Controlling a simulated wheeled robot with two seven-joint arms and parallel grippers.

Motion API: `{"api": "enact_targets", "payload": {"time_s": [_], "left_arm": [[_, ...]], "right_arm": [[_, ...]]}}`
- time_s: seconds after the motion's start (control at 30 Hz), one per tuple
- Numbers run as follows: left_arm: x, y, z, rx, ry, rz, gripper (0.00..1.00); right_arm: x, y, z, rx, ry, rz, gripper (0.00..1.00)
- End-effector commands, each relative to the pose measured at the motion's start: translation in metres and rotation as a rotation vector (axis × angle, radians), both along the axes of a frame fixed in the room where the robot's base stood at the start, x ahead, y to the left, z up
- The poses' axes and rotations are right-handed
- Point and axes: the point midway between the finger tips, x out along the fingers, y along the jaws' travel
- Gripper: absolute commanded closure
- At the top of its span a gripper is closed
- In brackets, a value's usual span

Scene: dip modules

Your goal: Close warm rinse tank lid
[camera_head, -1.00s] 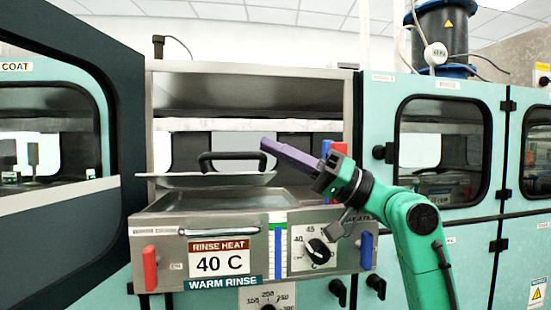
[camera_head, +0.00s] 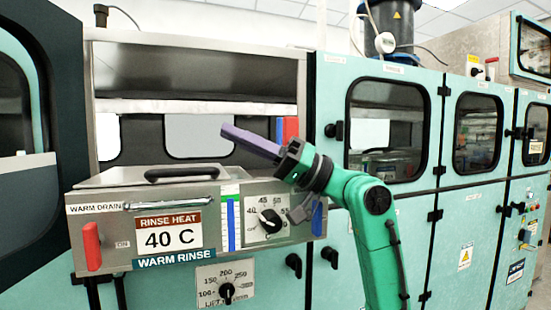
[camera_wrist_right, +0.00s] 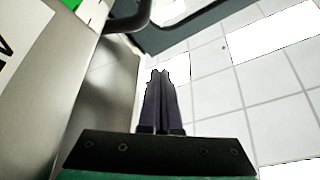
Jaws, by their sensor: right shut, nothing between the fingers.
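The warm rinse tank (camera_head: 102,234) is a steel box with "RINSE HEAT 40 C" and "WARM RINSE" labels on its front. Its grey metal lid (camera_head: 110,178) lies flat over the tank top. The lid's black bar handle (camera_head: 182,173) is near the front edge. My right gripper (camera_head: 226,132), with purple fingers, is above and behind the handle, pointing left and apart from it. It is shut and empty. In the right wrist view the shut fingers (camera_wrist_right: 167,78) point up at the picture, with a dark curved bar beyond them. My left gripper is not in view.
A red lever (camera_head: 91,246), a dial (camera_head: 270,221) and blue level gauge (camera_head: 231,222) are on the tank front. A steel hood (camera_head: 200,75) stands behind the tank. Teal cabinets (camera_head: 330,90) with windows run to the right.

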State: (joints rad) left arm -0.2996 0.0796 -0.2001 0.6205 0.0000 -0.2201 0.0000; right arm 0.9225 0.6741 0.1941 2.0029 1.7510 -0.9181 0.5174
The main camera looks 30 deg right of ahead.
Motion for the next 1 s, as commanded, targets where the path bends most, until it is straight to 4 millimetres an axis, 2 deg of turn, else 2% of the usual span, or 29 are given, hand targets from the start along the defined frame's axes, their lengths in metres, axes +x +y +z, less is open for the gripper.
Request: {"api": "enact_targets", "payload": {"time_s": [0.03,0.3,0.5,0.6,0.73,1.0], "left_arm": [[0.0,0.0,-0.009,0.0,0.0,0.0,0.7],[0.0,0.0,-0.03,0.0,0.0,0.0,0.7],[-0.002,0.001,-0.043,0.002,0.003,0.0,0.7],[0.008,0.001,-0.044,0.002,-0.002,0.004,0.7],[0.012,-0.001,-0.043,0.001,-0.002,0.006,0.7],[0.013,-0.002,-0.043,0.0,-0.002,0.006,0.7]], "right_arm": [[-0.004,-0.007,-0.009,0.0,-0.001,-0.003,1.0],[-0.031,-0.049,-0.033,0.0,0.0,-0.002,1.0],[-0.049,-0.079,-0.049,0.0,-0.001,-0.002,1.0],[-0.056,-0.09,-0.054,-0.001,0.0,-0.001,1.0],[-0.061,-0.097,-0.056,-0.002,-0.001,-0.001,1.0],[-0.061,-0.097,-0.055,-0.002,-0.001,0.0,1.0]]}}
